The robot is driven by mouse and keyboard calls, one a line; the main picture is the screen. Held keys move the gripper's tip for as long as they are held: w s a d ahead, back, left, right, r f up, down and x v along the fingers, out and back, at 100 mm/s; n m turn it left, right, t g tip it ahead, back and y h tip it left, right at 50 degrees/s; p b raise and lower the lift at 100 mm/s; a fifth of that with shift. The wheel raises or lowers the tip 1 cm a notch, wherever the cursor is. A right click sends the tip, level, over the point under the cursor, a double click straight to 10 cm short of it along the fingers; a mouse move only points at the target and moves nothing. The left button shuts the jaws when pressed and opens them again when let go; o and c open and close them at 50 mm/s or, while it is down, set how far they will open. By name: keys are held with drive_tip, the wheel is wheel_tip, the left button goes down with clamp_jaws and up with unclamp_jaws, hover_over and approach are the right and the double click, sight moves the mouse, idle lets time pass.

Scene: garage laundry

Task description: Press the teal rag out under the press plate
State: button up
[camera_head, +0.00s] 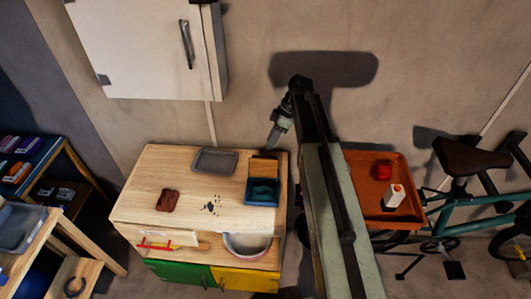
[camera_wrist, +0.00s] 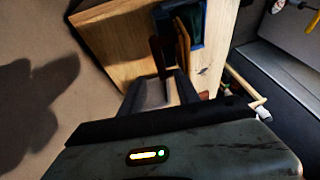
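The teal rag (camera_head: 262,193) lies crumpled in a blue open box (camera_head: 264,205) at the right of the wooden cabinet top. A brown wooden plate (camera_head: 264,166), seemingly the press plate, stands raised at the box's back edge. In the wrist view the plate (camera_wrist: 183,45) stands beside the blue box, and the dark teal rag (camera_wrist: 189,16) shows partly inside. My gripper (camera_head: 271,143) points down just behind and above the plate, apparently apart from it.
A grey tray (camera_head: 214,161), a dark red rag (camera_head: 168,200) and dark crumbs (camera_head: 211,208) are on the cabinet top (camera_head: 145,180). A white wall cabinet (camera_head: 140,50) hangs above left. An orange tray (camera_head: 367,170) and a teal bicycle (camera_head: 470,200) are at right.

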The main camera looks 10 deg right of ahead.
sight(264, 156)
drive_tip(key=b+x, duration=0.1)
drive_tip(key=x, duration=0.1)
drive_tip(key=b+x, duration=0.4)
drive_tip(key=shift+w+d+f, duration=0.1)
drive_tip(key=shift+d+f, duration=0.2)
drive_tip(key=shift+a+f+b, duration=0.3)
drive_tip(key=shift+f+b, duration=0.05)
drive_tip(key=shift+b, duration=0.2)
drive_tip(key=shift+r, duration=0.1)
clamp_jaws()
drive_tip(key=shift+r, duration=0.1)
